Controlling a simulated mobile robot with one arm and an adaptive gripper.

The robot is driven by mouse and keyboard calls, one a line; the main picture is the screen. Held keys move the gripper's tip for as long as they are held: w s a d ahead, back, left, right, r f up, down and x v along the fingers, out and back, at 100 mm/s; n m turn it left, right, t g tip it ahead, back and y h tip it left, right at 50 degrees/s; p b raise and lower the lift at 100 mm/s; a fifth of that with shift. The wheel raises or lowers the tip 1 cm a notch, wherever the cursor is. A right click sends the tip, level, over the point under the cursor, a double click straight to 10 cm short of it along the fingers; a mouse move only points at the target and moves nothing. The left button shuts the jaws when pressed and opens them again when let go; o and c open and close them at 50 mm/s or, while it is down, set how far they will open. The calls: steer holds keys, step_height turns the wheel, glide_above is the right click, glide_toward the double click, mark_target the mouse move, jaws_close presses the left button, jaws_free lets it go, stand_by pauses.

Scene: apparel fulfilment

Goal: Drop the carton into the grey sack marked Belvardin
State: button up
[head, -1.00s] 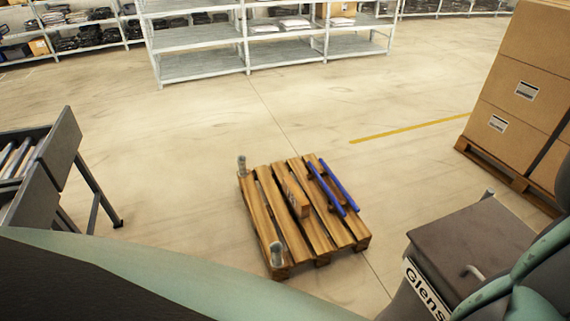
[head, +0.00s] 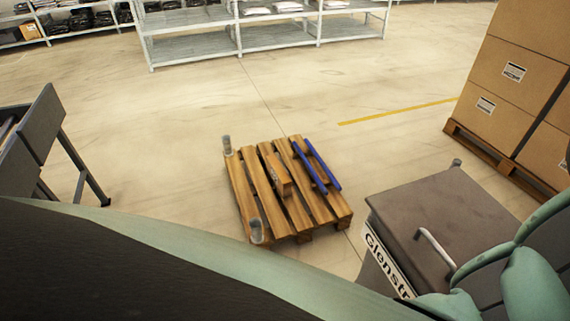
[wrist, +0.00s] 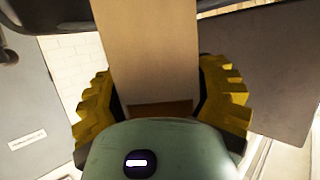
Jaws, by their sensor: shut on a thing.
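My gripper (wrist: 160,98) shows in the wrist view, its yellow ridged fingers shut on the two sides of a plain tan carton (wrist: 148,48). The carton runs up past the top edge of that view, so its far end is hidden. The gripper and the carton do not show in the head view. No sack marked Belvardin can be read in either view. A grey container (head: 440,215) with a handle stands at the lower right of the head view, with a partly hidden label beginning "Glenstr".
A wooden pallet (head: 238,190) with blue bars lies on the floor ahead. Grey panels (wrist: 35,90) flank the gripper.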

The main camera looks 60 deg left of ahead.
steer(key=shift+d+f, duration=0.1)
steer(key=shift+f, duration=0.2)
